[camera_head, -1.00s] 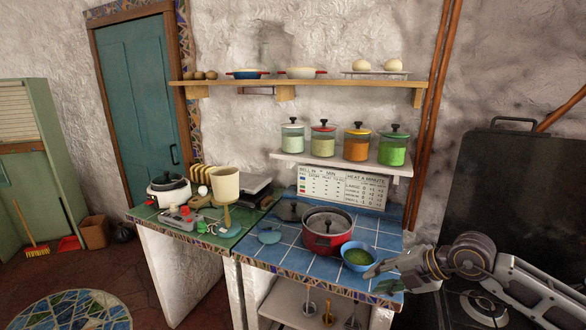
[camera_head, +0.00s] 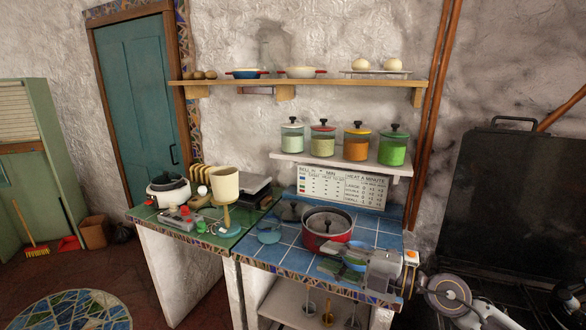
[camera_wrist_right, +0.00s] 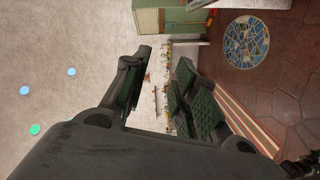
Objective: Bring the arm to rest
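My right arm comes in from the lower right. I cannot tell from the head view whether the gripper touches the bowl. My left gripper is in neither view.
A red pot (camera_head: 318,240) stands just left of the gripper. A green counter (camera_head: 215,237) farther left holds a cooker and a lamp-like cup stand. Jars (camera_head: 357,146) line the low shelf above. A stove with a dark upright panel (camera_head: 500,200) is at right.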

